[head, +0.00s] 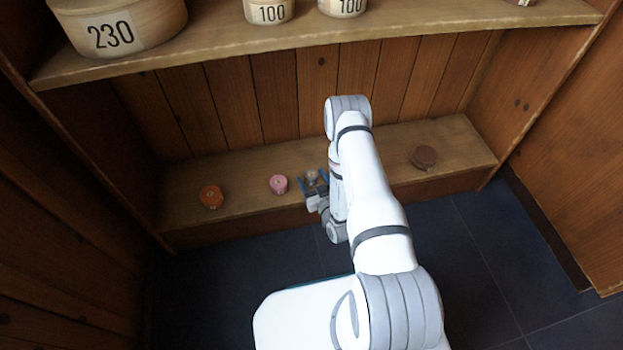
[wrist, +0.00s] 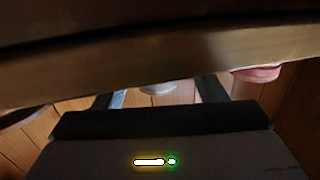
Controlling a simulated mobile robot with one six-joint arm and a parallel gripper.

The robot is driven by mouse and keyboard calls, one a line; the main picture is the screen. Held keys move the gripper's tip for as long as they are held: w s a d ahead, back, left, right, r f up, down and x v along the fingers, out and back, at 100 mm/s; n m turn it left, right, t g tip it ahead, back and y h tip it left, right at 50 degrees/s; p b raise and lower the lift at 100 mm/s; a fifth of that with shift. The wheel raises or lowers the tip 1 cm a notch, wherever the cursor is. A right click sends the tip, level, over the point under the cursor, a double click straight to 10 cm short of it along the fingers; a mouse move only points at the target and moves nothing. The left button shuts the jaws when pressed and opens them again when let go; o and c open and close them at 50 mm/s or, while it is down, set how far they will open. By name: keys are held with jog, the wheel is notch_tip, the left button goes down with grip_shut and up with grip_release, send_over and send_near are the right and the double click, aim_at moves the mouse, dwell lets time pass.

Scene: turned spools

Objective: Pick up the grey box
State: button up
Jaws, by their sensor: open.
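The grey box (head: 311,176) is a small grey thing on the lower shelf, partly hidden by my gripper in the head view. In the wrist view only a pale grey rounded part (wrist: 158,88) shows past the shelf edge, between the fingers. My gripper (head: 317,186) is open at the front of the lower shelf, its blue fingers on either side of the grey box. In the wrist view the gripper (wrist: 160,96) has its fingers apart with a gap on both sides of the grey box. I cannot tell whether they touch it.
On the lower shelf (head: 240,203), a pink spool (head: 278,184) and an orange spool (head: 211,196) stand left of my gripper, a brown one (head: 424,157) to the right. The pink one also shows in the wrist view (wrist: 257,73). An upper shelf (head: 230,45) holds numbered round boxes.

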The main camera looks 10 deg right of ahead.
aim_at(309, 173)
jog(key=b+x, duration=0.1)
jog(key=x, duration=0.2)
jog(key=shift+w, duration=0.3)
jog(key=c, duration=1.1)
